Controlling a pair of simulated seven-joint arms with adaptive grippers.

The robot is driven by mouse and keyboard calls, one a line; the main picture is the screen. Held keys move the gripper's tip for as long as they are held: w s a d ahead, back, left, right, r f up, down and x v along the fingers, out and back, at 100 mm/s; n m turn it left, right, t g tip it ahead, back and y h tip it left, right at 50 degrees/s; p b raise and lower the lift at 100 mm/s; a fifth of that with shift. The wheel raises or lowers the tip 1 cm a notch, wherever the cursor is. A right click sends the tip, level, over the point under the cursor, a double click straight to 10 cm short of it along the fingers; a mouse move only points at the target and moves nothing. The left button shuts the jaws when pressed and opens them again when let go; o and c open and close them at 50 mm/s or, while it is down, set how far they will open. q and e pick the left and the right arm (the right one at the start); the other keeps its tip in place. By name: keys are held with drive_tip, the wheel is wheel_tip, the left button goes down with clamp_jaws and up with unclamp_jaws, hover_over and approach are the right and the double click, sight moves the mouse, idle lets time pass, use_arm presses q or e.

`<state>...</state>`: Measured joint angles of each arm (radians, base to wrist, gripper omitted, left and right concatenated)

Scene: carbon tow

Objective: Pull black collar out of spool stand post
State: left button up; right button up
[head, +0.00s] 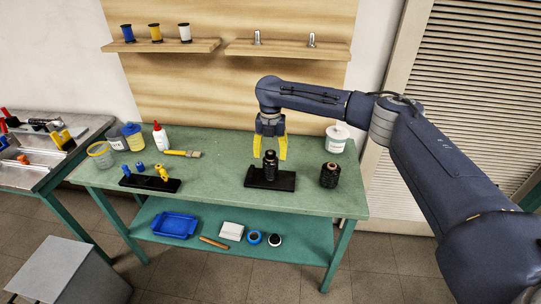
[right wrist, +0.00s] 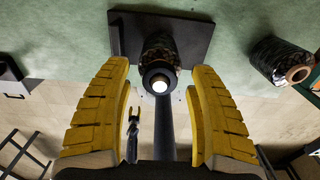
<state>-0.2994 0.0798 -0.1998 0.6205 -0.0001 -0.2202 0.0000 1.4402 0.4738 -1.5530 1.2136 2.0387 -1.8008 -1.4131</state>
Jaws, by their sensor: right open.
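The spool stand has a flat black base (head: 288,182) on the green bench, and its base also shows in the right wrist view (right wrist: 195,32). A dark spool (head: 270,169) stands upright on it. The black collar (head: 270,154) sits at the top around the post; in the right wrist view the collar (right wrist: 160,69) is a dark ring around a bright post end (right wrist: 160,84). My right gripper (head: 270,148) is open, with yellow fingers on either side of the collar, seemingly without touching; its fingers also flank it in the right wrist view (right wrist: 161,66). My left gripper is not in view.
A second dark spool (head: 330,175) stands right of the stand. A white tub (head: 337,138) is behind it. A black rack (head: 150,184) with blue and yellow pieces lies left, near a yellow-handled brush (head: 182,153). The bench between rack and stand is clear.

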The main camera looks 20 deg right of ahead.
clamp_jaws()
idle(0.5)
drive_tip(key=shift+r, duration=0.1)
